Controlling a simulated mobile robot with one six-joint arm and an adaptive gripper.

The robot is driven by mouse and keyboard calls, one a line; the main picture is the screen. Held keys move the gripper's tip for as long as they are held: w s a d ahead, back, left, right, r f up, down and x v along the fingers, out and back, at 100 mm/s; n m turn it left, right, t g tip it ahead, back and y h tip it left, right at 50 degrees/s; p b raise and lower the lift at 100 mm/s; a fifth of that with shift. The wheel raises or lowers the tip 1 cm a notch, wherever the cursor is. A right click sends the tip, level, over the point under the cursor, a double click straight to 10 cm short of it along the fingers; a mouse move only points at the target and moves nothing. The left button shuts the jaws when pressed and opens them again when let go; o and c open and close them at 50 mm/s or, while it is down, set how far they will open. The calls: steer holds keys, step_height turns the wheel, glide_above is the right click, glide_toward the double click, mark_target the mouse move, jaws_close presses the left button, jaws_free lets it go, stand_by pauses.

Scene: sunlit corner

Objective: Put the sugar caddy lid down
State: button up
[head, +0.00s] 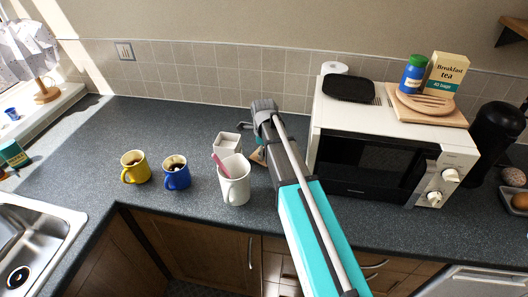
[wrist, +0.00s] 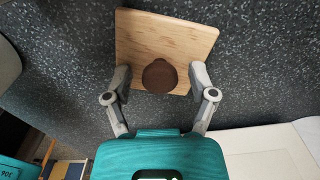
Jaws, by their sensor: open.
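The sugar caddy lid looks like a square wooden plate (wrist: 190,42) with a round dark brown knob (wrist: 160,76). It seems to lie on the speckled counter. In the head view only a small wooden edge of it (head: 257,156) shows beside my gripper, which hides most of the rest. My gripper (wrist: 160,74) is open, with one finger on each side of the knob and a gap to each. In the head view my gripper (head: 259,143) is low behind the white mug. A white square container (head: 227,141), likely the sugar caddy, stands just left of it.
A white mug (head: 236,188) with a pink-handled utensil stands in front of the container. Blue (head: 177,178) and yellow (head: 134,172) mugs stand left. A microwave (head: 375,160) stands close right of my arm. The counter's back left is clear.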

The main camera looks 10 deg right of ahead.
steer(key=shift+r, duration=0.2)
step_height(320, 180, up, 12)
steer(key=p, duration=1.2)
steer(key=shift+s, duration=0.1)
stand_by(0.8)
steer(key=s+d+n, duration=0.2)
steer(key=s+n, duration=1.6)
steer(key=n, duration=0.6)
steer(key=shift+s, duration=0.3)
